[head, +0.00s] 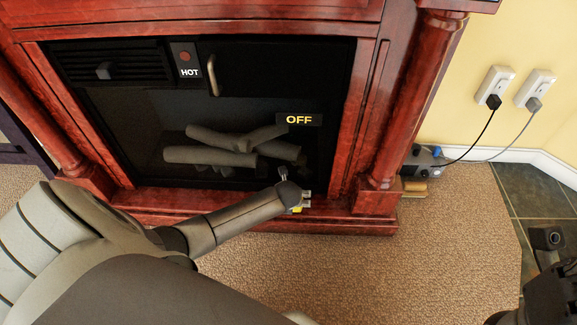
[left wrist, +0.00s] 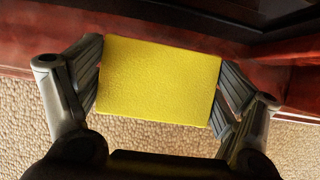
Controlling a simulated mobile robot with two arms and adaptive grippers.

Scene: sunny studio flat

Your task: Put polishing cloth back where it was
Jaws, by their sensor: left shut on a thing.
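The polishing cloth is a flat yellow rectangle (left wrist: 158,80) between the two fingers of my left gripper (left wrist: 165,85) in the left wrist view. The fingers press on its left and right edges. In the head view my left gripper (head: 301,202) is low in front of the fireplace, by its base ledge. Only a small yellow bit of the cloth (head: 297,210) shows there, and the rest is hidden behind the gripper. Part of my right arm shows at the lower right of the head view, but its fingers cannot be made out.
The red wooden fireplace (head: 385,120) has a dark firebox with logs (head: 215,157) and an OFF label (head: 299,119). A small grey device (head: 423,160) sits on the carpet right of it, with cords to wall outlets (head: 497,85). The carpet (head: 400,265) in front is clear.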

